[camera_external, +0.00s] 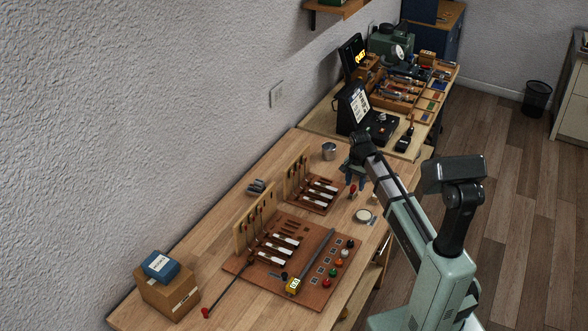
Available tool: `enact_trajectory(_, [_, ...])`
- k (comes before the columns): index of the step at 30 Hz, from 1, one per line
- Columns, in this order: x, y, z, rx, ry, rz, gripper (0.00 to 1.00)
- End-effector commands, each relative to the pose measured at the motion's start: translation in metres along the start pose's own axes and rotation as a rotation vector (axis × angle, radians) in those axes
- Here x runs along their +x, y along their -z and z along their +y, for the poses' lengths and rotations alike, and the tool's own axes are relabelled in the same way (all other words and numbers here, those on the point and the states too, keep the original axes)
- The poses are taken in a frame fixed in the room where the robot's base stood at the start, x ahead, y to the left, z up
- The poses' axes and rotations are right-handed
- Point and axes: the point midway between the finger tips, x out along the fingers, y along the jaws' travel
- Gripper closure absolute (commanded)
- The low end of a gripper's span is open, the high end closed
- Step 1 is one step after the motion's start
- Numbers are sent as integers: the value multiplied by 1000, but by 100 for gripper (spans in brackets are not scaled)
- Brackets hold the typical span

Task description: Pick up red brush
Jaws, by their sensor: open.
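A small upright item with red on it (352,190) stands on the workbench just below my gripper; it may be the red brush, but it is too small to be sure. My gripper (355,180) points down close above or beside it and is open. Whether the fingers touch it or lie around it, I cannot tell. A thin dark rod with a red end (206,313) lies at the near left of the bench. It could also be a brush, but its shape is unclear.
A brown board (250,265) holds several white-marked parts and coloured knobs. A smaller rack (307,205) stands behind it. A round white-topped dish (364,215) and a metal cup (329,151) are near my gripper. Boxes (168,292) sit at the near left.

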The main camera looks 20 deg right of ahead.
Motion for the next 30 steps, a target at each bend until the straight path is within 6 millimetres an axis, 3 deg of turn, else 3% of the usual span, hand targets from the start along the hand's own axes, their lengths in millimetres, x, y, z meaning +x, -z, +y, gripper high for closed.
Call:
enact_trajectory(13, [45, -1, -5, 0, -1, -1, 49])
enact_trajectory(22, [50, -1, -6, 0, 0, 0, 49])
enact_trajectory(30, [49, -1, -6, 0, 0, 0, 74])
